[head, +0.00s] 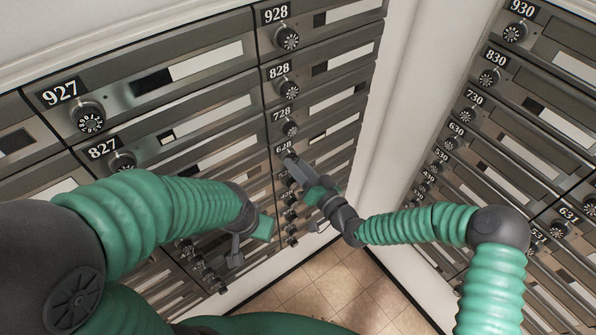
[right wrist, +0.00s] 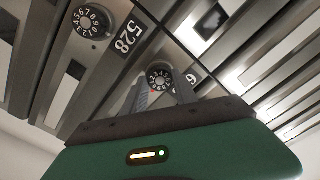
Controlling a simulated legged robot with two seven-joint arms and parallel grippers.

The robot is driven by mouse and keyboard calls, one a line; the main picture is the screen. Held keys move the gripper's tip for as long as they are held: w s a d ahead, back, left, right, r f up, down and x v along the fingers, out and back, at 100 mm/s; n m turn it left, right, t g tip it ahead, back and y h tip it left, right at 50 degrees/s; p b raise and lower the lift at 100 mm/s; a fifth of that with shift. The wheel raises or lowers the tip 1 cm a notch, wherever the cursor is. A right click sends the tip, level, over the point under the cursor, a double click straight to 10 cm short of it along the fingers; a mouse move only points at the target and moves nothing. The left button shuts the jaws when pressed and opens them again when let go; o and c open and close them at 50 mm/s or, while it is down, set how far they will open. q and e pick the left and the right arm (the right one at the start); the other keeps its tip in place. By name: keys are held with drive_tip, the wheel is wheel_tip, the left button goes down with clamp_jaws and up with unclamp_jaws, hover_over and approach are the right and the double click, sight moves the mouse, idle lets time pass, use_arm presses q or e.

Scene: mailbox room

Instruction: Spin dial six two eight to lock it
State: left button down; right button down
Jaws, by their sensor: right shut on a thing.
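The dial of mailbox 628 (head: 291,157) sits below the 728 dial on the middle column of boxes. My right gripper (head: 296,164) reaches up to it and is shut on the dial. In the right wrist view the dial (right wrist: 159,77) sits between the two grey fingers, with its numbered face partly visible and its label partly hidden. My left gripper (head: 236,252) hangs low in front of the left boxes, away from the 628 dial; its jaw gap does not show clearly.
The 728 dial (head: 290,129) is just above, and the 528 dial (right wrist: 91,21) is close by in the right wrist view. More mailboxes with dials line the right wall (head: 489,78). The tiled floor (head: 340,295) is clear.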

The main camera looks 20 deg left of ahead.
drive_tip(key=shift+f+m+b, duration=0.15)
drive_tip(key=shift+m+b, duration=6.6)
drive_tip(key=shift+m, duration=8.65)
drive_tip(key=c, duration=1.3)
unclamp_jaws()
drive_tip(key=o, duration=0.3)
drive_tip(key=shift+w, duration=0.2)
drive_tip(key=shift+o, duration=0.2)
drive_tip(key=shift+s, duration=0.1)
